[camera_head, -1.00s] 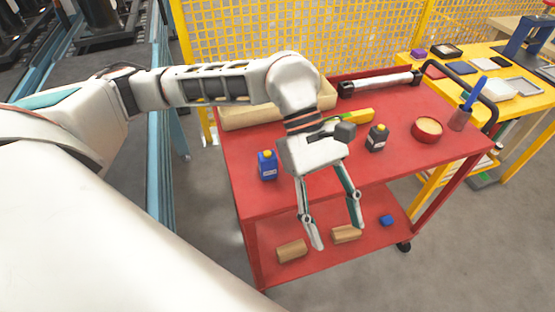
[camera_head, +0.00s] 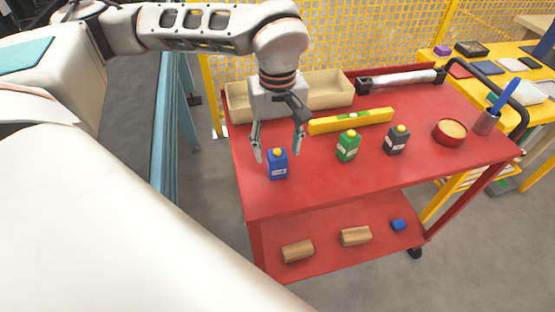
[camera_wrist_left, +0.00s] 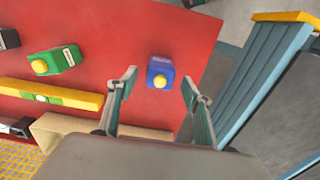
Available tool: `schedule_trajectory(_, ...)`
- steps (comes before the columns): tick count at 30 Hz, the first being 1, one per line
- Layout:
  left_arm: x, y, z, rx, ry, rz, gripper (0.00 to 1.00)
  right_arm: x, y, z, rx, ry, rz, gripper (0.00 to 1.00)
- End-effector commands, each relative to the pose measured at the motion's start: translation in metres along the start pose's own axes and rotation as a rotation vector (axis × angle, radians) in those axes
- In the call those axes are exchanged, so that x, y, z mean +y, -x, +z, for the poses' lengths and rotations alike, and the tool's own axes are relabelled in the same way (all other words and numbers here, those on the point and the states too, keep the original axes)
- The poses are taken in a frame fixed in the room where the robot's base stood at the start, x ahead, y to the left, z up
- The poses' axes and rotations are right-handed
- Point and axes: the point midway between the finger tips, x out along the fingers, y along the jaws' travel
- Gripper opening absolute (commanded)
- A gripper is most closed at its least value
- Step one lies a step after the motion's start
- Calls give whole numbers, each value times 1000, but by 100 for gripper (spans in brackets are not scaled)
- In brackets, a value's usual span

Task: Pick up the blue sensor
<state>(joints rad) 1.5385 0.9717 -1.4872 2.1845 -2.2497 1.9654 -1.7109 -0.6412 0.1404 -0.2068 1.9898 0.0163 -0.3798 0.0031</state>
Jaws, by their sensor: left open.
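My left gripper (camera_head: 278,153) is open and empty, pointing down just behind and above the blue bottle. In the left wrist view the bottle appears between and slightly beyond the fingertips (camera_wrist_left: 159,86), apart from both. My right gripper is out of view.
On the red cart (camera_head: 330,184) stand a green bottle (camera_head: 347,146), a dark bottle (camera_head: 396,140), a yellow level (camera_head: 350,121), a beige tray (camera_head: 330,92) and a round tub (camera_head: 449,133). Two wooden blocks (camera_head: 356,236) lie below. The front top is clear.

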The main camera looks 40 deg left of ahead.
Motion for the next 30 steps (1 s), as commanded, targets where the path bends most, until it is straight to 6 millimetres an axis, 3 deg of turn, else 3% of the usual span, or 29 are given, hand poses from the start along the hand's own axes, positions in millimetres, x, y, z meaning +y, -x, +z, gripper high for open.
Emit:
schedule_trajectory(6,-1,-31,-1,-2,0,-3,50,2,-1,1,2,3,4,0)
schedule_trajectory(15,-1,-36,-1,-1,0,0,50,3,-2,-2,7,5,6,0)
schedule_trajectory(16,-1,-36,-1,-1,0,0,47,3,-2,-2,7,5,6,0)
schedule_trajectory(21,-1,-36,-1,-1,0,0,6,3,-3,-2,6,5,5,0)
schedule_trajectory(30,0,-35,-1,-1,0,1,6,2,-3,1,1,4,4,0)
